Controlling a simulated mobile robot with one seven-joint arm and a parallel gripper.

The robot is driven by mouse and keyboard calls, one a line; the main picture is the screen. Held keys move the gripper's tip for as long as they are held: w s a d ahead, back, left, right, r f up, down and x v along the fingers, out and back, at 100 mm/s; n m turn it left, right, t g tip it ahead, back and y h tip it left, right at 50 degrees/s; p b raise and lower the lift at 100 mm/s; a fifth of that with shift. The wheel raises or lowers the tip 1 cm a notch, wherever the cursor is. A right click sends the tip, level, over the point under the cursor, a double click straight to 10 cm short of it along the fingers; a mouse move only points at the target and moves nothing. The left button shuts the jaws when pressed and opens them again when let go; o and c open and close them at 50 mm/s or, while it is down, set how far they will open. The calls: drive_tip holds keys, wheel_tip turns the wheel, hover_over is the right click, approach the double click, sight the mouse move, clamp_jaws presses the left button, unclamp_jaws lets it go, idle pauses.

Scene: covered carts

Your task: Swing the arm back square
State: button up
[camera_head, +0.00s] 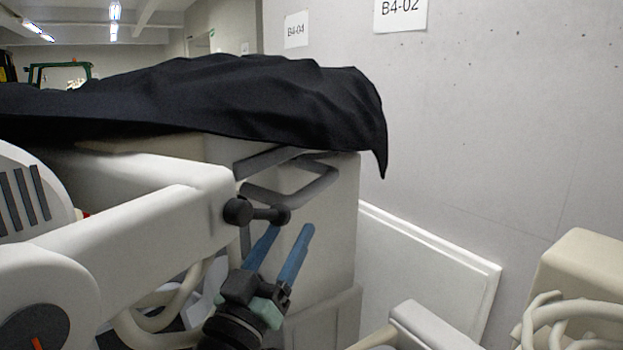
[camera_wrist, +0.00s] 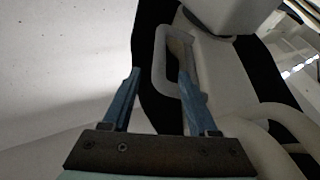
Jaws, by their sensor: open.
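A thick white arm (camera_head: 130,222) runs across the left of the head view. It ends near a black knobbed fitting (camera_head: 262,213), and I cannot tell whether they join. A round white housing with a dark disc and an orange mark sits at its near end. My gripper (camera_head: 290,230), with blue fingers, is open and points up just below the fitting. In the wrist view my gripper (camera_wrist: 160,72) has nothing clearly between its fingers. A grey loop handle (camera_wrist: 159,60) shows beyond the fingertips there; contact cannot be told. A dark loop handle (camera_head: 300,190) is on the covered cart.
Black cloth (camera_head: 200,95) drapes over the pale cart (camera_head: 335,215) and hangs at its right corner. A grey wall (camera_head: 500,130) with paper signs stands behind. A white panel (camera_head: 430,270) leans low there. Coiled cream hoses (camera_head: 570,318) lie at lower right.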

sight(311, 192)
drive_tip(key=p+x, duration=0.3)
drive_tip(key=x, duration=0.7)
drive_tip(key=shift+w+d, duration=0.1)
drive_tip(key=shift+w, duration=0.05)
clamp_jaws()
idle(1.1)
